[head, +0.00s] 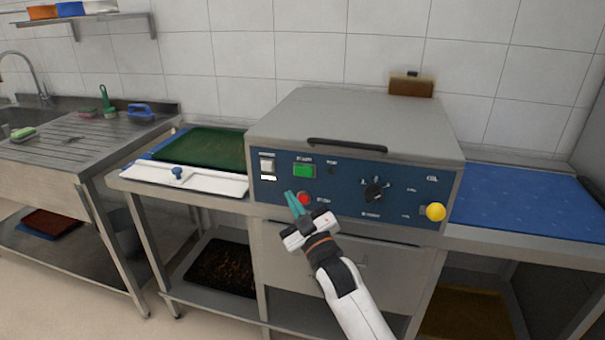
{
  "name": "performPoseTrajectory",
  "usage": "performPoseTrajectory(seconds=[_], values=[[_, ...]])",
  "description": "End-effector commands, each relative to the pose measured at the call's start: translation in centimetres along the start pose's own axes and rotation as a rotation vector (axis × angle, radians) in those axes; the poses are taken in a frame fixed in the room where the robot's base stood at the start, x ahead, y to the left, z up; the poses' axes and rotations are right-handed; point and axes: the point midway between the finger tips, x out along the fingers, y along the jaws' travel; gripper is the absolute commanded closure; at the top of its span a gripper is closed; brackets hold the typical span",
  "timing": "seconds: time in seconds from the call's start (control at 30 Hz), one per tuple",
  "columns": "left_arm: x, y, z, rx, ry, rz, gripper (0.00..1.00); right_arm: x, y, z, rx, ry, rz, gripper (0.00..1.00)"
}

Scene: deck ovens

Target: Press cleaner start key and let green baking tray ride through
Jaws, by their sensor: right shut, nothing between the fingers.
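The cleaner (355,125) is a grey box with a blue control panel. Its green start key (304,171) is on the left of the panel, with a red button (305,199) below it. The green baking tray (203,146) lies on the infeed at the machine's left, its right end against the housing. My right gripper (293,199) is in front of the panel, below the start key and beside the red button. Its teal fingers are shut and empty; I cannot tell whether they touch the panel. My left gripper is not in view.
A white guide with a blue knob (177,173) lies along the infeed's front. A blue outfeed belt (530,200) at right is empty. The panel also has a white switch (267,167), a black dial (375,191) and a yellow knob (436,212). A sink counter (75,150) stands left.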

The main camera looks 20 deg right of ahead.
Motion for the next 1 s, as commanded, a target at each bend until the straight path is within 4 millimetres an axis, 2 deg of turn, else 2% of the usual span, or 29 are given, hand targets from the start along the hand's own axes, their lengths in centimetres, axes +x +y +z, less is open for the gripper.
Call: performPoseTrajectory(seconds=[0.4, 0.6, 1.0], values=[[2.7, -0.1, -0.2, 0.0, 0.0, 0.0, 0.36, 3.7, -2.7, -3.0, -0.003, 0.0, -0.001, 1.0], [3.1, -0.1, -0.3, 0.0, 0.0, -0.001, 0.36, 5.2, -3.7, -4.0, -0.001, 0.001, 0.001, 1.0], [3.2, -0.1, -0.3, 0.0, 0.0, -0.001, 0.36, 5.8, -4.2, -4.3, 0.001, 0.002, 0.0, 1.0]])
